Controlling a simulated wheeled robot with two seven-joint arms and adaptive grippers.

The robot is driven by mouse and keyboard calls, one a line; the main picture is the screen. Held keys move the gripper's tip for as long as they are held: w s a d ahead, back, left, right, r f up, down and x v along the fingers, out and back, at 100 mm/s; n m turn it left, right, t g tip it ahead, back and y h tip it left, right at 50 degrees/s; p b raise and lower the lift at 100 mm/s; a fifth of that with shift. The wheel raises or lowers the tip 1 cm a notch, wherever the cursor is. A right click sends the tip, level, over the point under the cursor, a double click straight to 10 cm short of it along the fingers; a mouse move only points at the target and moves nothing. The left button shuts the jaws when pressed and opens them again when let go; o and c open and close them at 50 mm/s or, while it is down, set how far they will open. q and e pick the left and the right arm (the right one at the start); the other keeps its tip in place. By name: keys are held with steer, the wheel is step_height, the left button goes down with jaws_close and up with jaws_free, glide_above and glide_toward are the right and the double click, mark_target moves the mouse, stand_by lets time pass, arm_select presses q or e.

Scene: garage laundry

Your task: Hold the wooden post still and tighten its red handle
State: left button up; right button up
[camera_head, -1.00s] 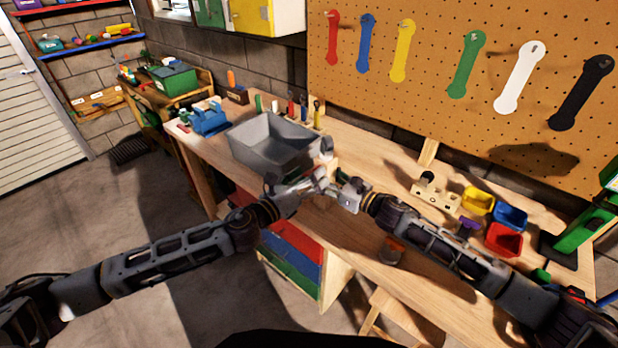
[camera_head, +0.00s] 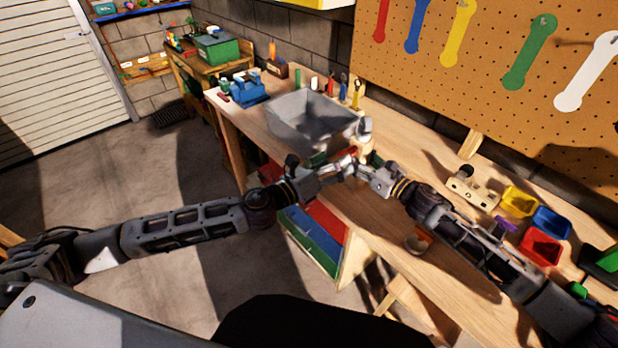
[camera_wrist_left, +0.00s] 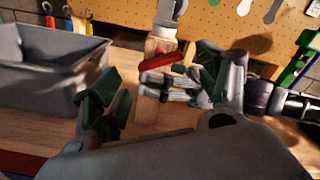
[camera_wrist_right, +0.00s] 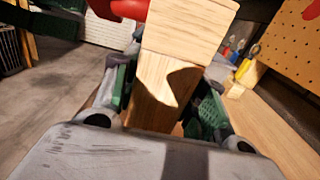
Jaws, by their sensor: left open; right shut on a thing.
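The wooden post stands upright on the workbench, with a grey piece on top; its wood shows in the left wrist view (camera_wrist_left: 148,112) and fills the middle of the right wrist view (camera_wrist_right: 185,45). Its red handle (camera_wrist_left: 163,61) sticks out sideways below the grey top and shows at the top of the right wrist view (camera_wrist_right: 122,8). My right gripper (camera_head: 358,171) is shut on the post below the handle. My left gripper (camera_wrist_left: 158,88) is open, its fingers spread on either side of the handle in view, apparently without touching it. In the head view both grippers largely hide the post.
A grey bin (camera_head: 305,122) stands close behind my left gripper. A wooden block with a dark knob (camera_head: 472,190) and yellow, blue and red trays (camera_head: 540,248) lie to the right. An orange-brown cup (camera_head: 418,240) stands near the bench's front edge. The pegboard (camera_head: 440,75) rises behind.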

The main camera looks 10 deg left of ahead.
arm_select(q)
steer(key=v, duration=0.8)
stand_by(0.6)
stand_by(0.4)
arm_select(e)
steer(key=o, duration=1.3)
steer(key=shift+d, duration=0.1)
steer(key=shift+v, duration=5.95)
